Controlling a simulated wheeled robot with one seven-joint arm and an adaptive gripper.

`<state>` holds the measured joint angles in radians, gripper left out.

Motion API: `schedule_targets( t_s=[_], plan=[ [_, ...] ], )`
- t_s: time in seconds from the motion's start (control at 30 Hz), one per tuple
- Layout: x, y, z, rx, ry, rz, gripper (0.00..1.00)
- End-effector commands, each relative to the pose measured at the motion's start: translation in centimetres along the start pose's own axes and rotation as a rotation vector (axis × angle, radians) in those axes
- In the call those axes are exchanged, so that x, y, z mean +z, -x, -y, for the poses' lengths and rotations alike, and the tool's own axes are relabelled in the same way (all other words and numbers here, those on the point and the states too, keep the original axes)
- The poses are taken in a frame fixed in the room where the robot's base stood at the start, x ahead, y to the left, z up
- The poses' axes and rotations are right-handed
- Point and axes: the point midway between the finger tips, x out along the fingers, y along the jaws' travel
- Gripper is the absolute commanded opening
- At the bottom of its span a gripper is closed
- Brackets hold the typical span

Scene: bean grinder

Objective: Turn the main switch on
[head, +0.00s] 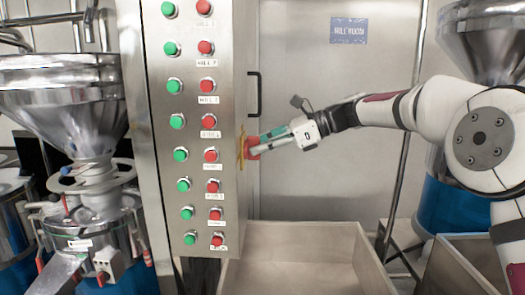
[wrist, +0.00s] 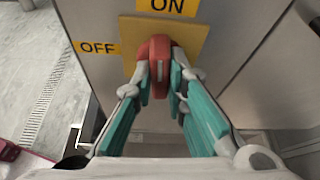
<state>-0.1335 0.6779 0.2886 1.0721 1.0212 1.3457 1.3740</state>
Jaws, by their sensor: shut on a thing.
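The main switch is a red knob (wrist: 158,48) on a yellow plate (wrist: 195,36). In the wrist view, the "ON" label (wrist: 166,6) is above it and the "OFF" label (wrist: 97,48) is to its left. The knob's grip stands roughly upright in that view, in line with "ON" rather than "OFF". My gripper (wrist: 160,75) is shut on the knob, one finger on each side. In the head view, the red knob (head: 252,147) sits on the cabinet's right side face, and my gripper (head: 262,145) reaches it from the right. The fingertips partly cover the knob.
The steel cabinet (head: 155,100) carries columns of green and red buttons on its front. A door with a black handle (head: 255,93) stands behind. An open bin (head: 300,232) lies below my gripper. Steel hoppers (head: 60,100) stand at the left and right.

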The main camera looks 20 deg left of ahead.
Motion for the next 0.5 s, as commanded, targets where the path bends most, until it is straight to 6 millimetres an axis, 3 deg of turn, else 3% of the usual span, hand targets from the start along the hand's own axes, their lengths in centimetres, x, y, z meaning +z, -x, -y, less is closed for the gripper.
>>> schedule_targets(
  t_s=[0.5],
  plan=[
    [-0.13, -0.01, 0.13, 0.048, -0.117, -0.001, 0.00]
  ],
)
